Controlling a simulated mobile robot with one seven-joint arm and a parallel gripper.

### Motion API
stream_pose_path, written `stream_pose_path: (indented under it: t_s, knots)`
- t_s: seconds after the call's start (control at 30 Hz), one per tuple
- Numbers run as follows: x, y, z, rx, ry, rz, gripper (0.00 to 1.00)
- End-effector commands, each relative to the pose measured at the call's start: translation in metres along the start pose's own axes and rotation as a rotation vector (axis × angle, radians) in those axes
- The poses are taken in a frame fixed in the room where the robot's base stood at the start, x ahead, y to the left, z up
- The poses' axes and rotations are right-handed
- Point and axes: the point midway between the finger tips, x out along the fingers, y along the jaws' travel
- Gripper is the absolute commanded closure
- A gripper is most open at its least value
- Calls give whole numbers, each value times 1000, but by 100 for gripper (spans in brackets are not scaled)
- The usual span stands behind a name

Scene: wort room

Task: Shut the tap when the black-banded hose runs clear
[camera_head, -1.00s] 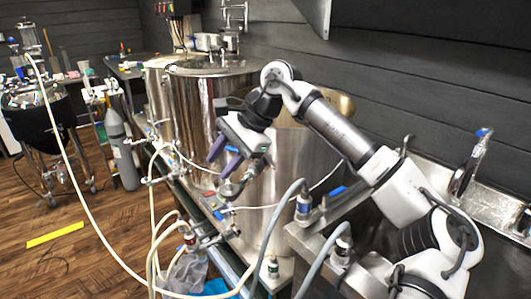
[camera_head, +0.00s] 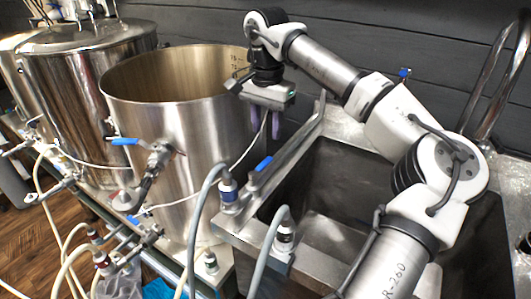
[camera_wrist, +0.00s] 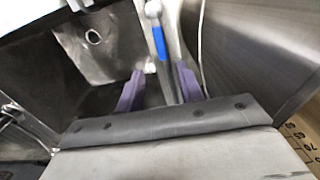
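My gripper (camera_head: 265,130) is above the left end of the sink, right of the open kettle. Its purple fingers are apart and empty; they also show in the wrist view (camera_wrist: 158,90). A blue-handled tap (camera_head: 260,166) sits on the sink's left rim, below my gripper. In the wrist view a blue handle (camera_wrist: 159,43) lies beyond the fingertips, not touched. Two grey hoses end in fittings at the sink's front left: one blue-banded (camera_head: 229,192), the other dark-banded, seemingly black (camera_head: 285,238). I cannot make out any flow from either.
A steel kettle (camera_head: 180,125) with another blue-handled valve (camera_head: 125,141) stands left. A curved faucet (camera_head: 485,75) rises at right. Pale hoses (camera_head: 65,255) crowd the lower left.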

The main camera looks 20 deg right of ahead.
Motion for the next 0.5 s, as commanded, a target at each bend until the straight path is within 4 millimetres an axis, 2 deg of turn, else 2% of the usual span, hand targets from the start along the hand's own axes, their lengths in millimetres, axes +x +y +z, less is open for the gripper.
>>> stream_pose_path:
  t_s: [0.03,0.2,0.4,0.5]
  knots:
    - [12,0,0,-1,-3,0,63]
    - [46,0,0,0,-2,0,63]
    - [74,0,0,-1,-1,-1,63]
    - [80,-1,1,-1,-1,-1,63]
